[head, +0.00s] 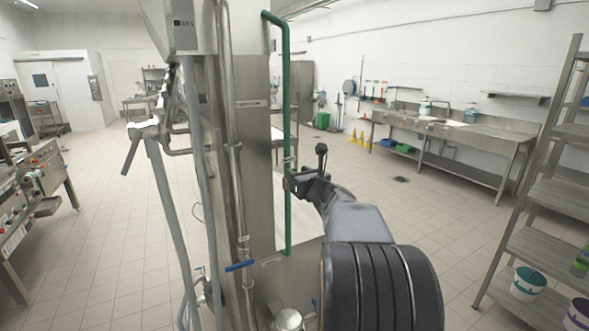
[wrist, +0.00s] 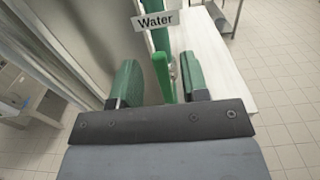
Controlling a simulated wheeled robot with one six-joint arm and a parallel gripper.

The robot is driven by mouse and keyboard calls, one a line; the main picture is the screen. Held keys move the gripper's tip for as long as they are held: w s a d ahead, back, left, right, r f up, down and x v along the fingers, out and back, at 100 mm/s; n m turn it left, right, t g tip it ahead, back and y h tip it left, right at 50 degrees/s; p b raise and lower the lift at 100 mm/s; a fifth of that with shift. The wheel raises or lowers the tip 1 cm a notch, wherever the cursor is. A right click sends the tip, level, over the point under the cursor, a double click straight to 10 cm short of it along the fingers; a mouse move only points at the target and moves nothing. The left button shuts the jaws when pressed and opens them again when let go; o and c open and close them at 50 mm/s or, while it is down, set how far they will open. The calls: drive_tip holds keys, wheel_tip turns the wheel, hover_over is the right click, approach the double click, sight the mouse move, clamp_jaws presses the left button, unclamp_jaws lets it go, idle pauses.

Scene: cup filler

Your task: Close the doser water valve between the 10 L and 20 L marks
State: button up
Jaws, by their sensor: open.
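The green water pipe (head: 287,110) runs down the steel column in the head view. In the wrist view a label reading "Water" (wrist: 156,21) sits beside it. A green valve lever (wrist: 163,76) stands between my two green-padded fingers. My gripper (wrist: 158,82) is open, with a visible gap on each side of the lever. In the head view my gripper (head: 292,183) is at the pipe, and the lever is not clear there. A display box (head: 183,22) on the machine shows a small reading ending in L, too small to read surely.
A blue-handled valve (head: 240,266) is low on the steel pipes left of the green pipe. A steel shelf rack (head: 530,200) stands at the right, and a sink bench (head: 455,130) is along the back wall. The tiled floor between is mostly free.

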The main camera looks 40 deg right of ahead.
drive_tip(key=shift+w+d, duration=0.15)
drive_tip(key=shift+w, duration=1.1)
drive_tip(key=shift+c, duration=0.3)
clamp_jaws()
